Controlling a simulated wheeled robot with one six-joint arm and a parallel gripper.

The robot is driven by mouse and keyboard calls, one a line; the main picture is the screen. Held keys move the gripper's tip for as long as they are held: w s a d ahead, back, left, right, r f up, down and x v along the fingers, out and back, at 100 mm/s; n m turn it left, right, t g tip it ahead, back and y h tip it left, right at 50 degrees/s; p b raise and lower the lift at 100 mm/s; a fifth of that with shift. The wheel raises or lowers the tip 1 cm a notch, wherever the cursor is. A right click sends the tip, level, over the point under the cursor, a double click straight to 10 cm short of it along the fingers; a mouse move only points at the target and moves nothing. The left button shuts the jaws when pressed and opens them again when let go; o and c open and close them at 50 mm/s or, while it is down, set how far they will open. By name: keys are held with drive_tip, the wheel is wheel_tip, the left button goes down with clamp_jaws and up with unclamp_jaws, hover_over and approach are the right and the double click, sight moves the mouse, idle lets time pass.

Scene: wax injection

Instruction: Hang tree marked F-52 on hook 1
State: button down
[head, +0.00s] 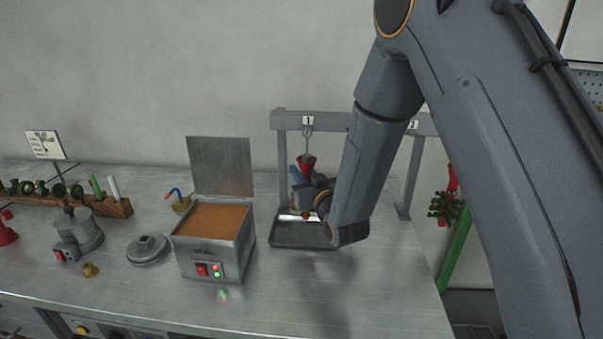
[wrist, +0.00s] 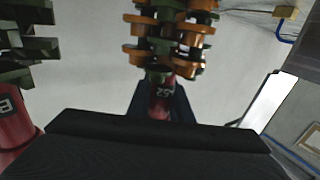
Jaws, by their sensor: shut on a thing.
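The tree marked with what looks like 52 (wrist: 162,95) has a red base and orange and green pieces in the wrist view. My gripper (wrist: 160,112) is shut on its red base, with dark blue fingers on either side. In the head view the tree's red cup (head: 307,163) is right under hook 1 (head: 308,130), below the plate numbered 1. My gripper (head: 312,188) is there too, partly hidden by my arm. I cannot tell whether the hook bears the tree. Most of the tree is hidden in the head view.
A dark tray (head: 304,238) lies under the grey rack (head: 283,160). A wax pot (head: 215,240) with its lid raised stands to the left. Another tree with a red base (head: 447,207) shows at the right, beyond the bench edge. A red base (wrist: 14,135) is at the left in the wrist view.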

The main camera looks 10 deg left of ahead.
drive_tip(key=c, duration=1.5)
unclamp_jaws()
